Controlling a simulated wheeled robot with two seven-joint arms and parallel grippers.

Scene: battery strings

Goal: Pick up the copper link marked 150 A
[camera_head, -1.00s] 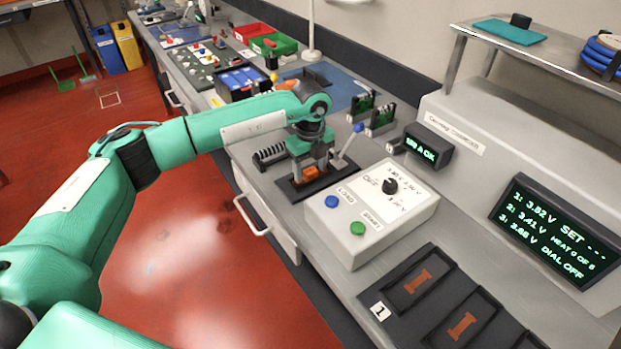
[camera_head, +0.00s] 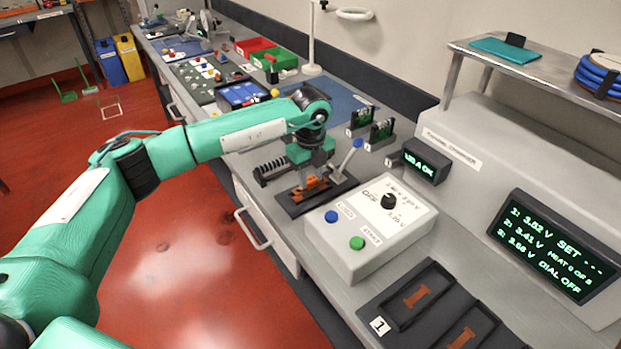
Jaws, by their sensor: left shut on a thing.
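My left gripper (camera_head: 311,176) reaches in from the left and points down over a dark tray (camera_head: 342,185) on the bench. It is shut on a small copper-coloured piece (camera_head: 313,182). The fingers partly cover the piece, and no 150 A marking is readable on it. I cannot tell whether it is clear of the tray. A lever with a blue knob (camera_head: 357,143) stands beside the gripper on the right. My right gripper is not in view.
A white control box (camera_head: 345,262) with blue and green buttons and a dial stands just in front. Dark trays with copper-coloured links (camera_head: 417,296) lie nearer. Small circuit boards (camera_head: 381,131), a black coil-like part (camera_head: 270,171) and a display (camera_head: 425,166) are close by.

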